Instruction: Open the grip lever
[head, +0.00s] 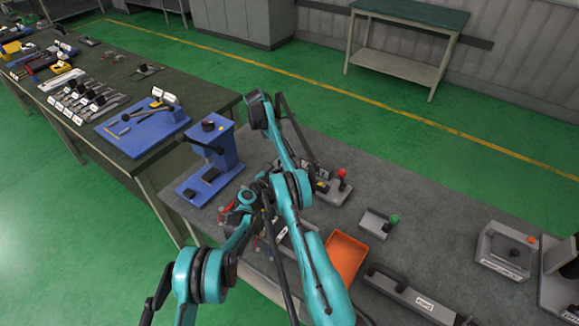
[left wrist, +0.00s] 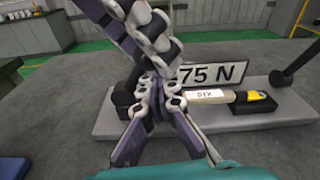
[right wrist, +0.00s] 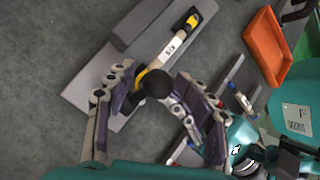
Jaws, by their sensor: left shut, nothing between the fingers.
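The grip lever (right wrist: 172,50) is a light bar with a label that seems to read "SIX" and a yellow-and-black end. It lies over a flat grey base (right wrist: 80,90). It also shows in the left wrist view (left wrist: 208,94), with a "75 N" sign (left wrist: 213,73) behind it. A black ball knob (right wrist: 157,84) shows in the right wrist view. My right gripper (right wrist: 155,100) has its fingers apart, with the knob between them in the picture; I cannot tell contact. My left gripper (left wrist: 155,95) is shut and empty before the base's left part. Arms hide the grippers in the head view.
An orange tray (head: 346,256) stands near the arms; it also shows in the right wrist view (right wrist: 268,45). A blue press (head: 212,150) stands at left, a green-knobbed device (head: 377,222) at right. A red-knobbed device (head: 335,190) stands behind the arms. Back-right tabletop is clear.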

